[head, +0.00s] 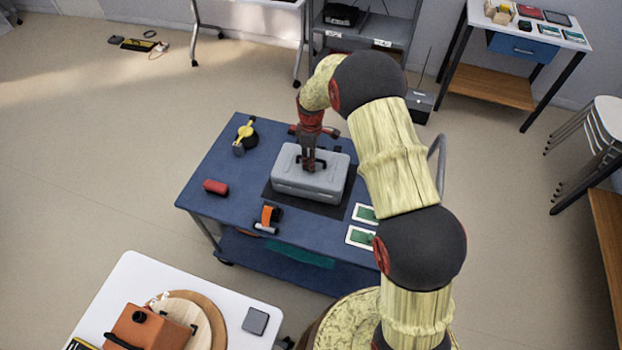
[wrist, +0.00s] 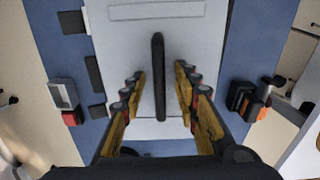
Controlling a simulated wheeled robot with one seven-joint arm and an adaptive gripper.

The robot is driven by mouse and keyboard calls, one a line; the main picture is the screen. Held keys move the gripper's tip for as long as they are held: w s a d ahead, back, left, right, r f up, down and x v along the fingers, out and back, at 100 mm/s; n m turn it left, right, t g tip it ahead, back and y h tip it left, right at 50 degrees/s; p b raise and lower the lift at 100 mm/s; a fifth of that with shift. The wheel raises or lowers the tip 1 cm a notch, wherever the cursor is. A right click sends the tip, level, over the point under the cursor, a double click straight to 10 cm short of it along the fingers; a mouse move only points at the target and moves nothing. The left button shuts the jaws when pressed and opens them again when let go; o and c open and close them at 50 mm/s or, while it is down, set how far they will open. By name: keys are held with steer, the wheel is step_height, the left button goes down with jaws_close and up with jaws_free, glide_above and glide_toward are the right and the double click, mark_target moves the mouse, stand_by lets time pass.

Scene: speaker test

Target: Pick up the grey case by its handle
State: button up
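The grey case (head: 300,187) lies on a dark mat (head: 272,196) on the blue cart top (head: 212,165). Its black handle (wrist: 158,85) stands on the top of the case and runs lengthwise between my fingers in the wrist view. My gripper (head: 308,165) is right above the case, pointing down. In the wrist view my gripper (wrist: 160,95) is open, with one finger on each side of the handle and a gap on both sides. How far the fingertips are above the case lid is hard to tell.
A yellow and black tool (head: 244,136), a red block (head: 216,187), an orange item (head: 268,216) and green-and-white cards (head: 362,237) lie on the cart around the case. A white table (head: 110,290) with an orange box (head: 147,330) stands at the front left.

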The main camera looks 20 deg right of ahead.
steer(key=shift+r, duration=0.1)
steer(key=c, duration=0.7)
jaws_close()
stand_by(0.4)
steer(key=shift+w+r, duration=0.15)
